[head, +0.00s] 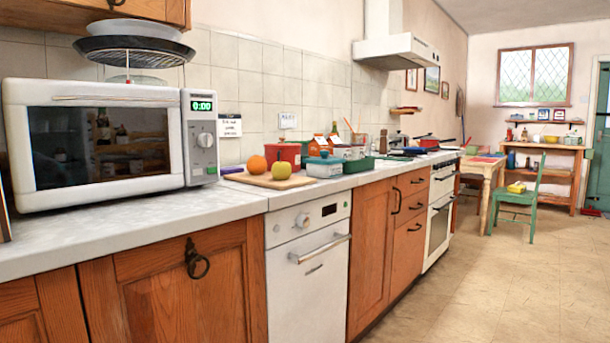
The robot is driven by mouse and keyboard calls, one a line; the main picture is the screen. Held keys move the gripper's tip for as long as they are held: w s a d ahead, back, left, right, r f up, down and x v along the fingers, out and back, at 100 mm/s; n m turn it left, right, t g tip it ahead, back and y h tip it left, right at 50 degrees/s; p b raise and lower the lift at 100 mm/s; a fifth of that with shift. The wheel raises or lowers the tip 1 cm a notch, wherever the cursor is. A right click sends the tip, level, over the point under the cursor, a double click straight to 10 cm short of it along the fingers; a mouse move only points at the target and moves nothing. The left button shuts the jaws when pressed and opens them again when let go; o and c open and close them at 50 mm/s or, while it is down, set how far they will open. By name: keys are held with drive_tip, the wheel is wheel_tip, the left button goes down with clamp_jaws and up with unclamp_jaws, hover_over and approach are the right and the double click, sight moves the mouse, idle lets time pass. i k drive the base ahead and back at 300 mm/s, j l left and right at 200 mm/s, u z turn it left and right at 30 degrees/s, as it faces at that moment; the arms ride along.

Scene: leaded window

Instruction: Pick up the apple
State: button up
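A yellow-green apple (281,170) sits on a wooden cutting board (262,182) on the white worktop, right of the microwave. An orange (257,164) lies on the same board, to the left of the apple and a little farther back. A red pot or mug (284,154) stands just behind the apple. My gripper does not show in the head view.
A white microwave (95,140) fills the worktop's left end. A teal-lidded container (324,166) stands right of the board, with several boxes and jars behind. The worktop (130,224) is bare in front of the microwave. The floor (470,285) at right is clear.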

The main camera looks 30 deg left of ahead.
sight(280, 170)
drive_tip(key=u, duration=1.4)
